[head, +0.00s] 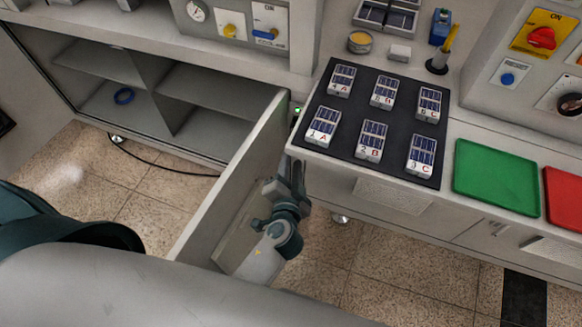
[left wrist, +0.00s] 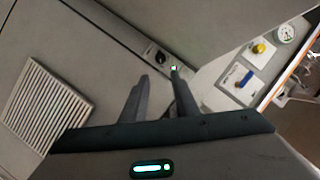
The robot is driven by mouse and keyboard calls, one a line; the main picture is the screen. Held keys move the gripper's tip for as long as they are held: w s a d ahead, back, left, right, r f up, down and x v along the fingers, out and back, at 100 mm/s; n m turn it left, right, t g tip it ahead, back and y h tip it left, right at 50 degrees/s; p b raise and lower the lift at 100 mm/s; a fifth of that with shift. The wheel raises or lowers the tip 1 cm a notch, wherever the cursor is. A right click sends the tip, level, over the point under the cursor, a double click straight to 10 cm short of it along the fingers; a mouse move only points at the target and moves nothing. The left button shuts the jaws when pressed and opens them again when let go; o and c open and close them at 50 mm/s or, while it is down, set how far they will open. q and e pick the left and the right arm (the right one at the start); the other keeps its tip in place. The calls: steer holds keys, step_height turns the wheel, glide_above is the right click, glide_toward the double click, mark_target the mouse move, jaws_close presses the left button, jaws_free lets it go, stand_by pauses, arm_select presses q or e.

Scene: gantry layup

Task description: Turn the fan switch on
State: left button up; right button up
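A small black switch knob (left wrist: 160,57) sits on the grey cabinet front beside a lit green lamp (left wrist: 173,68) in the left wrist view; no label on it is readable. The green lamp also shows in the head view (head: 297,110), at the left corner of the bench; the knob is not clear there. My left gripper (left wrist: 160,74) is open and empty, its two fingers apart and pointing towards the knob and lamp. In the head view my left gripper (head: 291,168) is just below the bench corner, beside the open door. My right gripper is not in view.
An open cabinet door (head: 235,170) stands left of my left gripper. A louvered panel (left wrist: 48,92) is left in the wrist view. A black mat (head: 345,148) with labelled blocks and a green tray (head: 497,177) lie on the bench. A red rotary switch (head: 541,38) is upper right.

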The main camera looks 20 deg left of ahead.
arm_select(q)
steer(key=shift+s+d+r, duration=0.1)
steer(key=shift+s+r, duration=0.1)
steer(key=shift+s, duration=0.3)
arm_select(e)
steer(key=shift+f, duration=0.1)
arm_select(q)
steer(key=shift+s+f, duration=0.1)
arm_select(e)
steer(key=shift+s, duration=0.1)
